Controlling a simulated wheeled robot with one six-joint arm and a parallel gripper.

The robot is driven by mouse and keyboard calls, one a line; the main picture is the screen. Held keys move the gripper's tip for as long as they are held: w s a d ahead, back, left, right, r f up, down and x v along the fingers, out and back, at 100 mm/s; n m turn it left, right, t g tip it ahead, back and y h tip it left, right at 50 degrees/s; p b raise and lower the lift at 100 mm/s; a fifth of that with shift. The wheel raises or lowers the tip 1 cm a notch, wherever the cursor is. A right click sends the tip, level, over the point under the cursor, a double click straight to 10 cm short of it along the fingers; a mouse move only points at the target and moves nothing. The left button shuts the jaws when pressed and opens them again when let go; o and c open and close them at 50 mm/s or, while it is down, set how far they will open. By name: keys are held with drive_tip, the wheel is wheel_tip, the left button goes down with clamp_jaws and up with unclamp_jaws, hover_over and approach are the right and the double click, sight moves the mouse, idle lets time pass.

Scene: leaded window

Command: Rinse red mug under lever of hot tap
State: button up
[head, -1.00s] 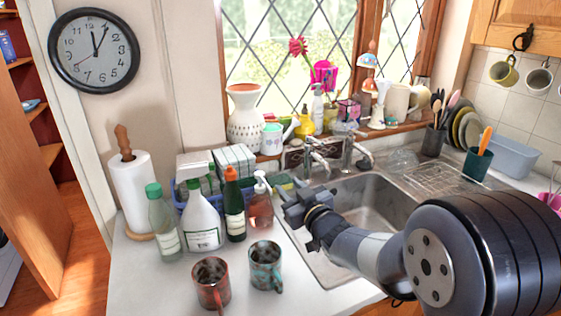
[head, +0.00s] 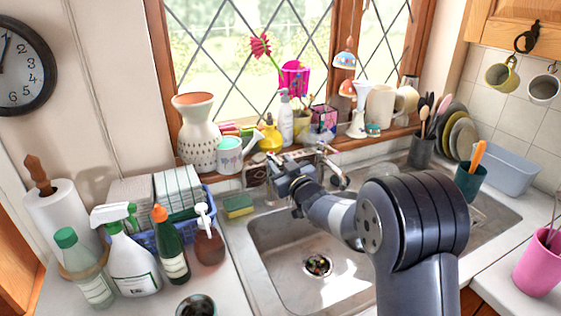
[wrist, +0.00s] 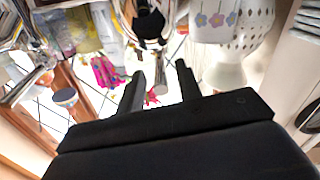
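My gripper (head: 283,172) is at the back edge of the sink, in front of the chrome taps (head: 330,165). In the wrist view my gripper (wrist: 160,88) has its two dark fingers apart, with nothing clearly held between them. The gripper and wrist cover part of the taps, and I cannot tell which lever is the hot one. The red mug is not in either view now. Only the dark rim of one mug (head: 197,306), which looks like the teal one, shows at the bottom edge of the head view.
The sink basin (head: 285,240) is empty apart from debris at its drain. A sponge (head: 238,206) lies at its back left corner. Bottles, including a dark green one (head: 171,250), crowd the left counter. A white vase (head: 198,140) and ornaments line the sill.

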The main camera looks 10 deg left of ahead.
drive_tip(key=shift+w+a, duration=0.15)
drive_tip(key=shift+a, duration=0.05)
drive_tip(key=shift+c, duration=0.5)
clamp_jaws()
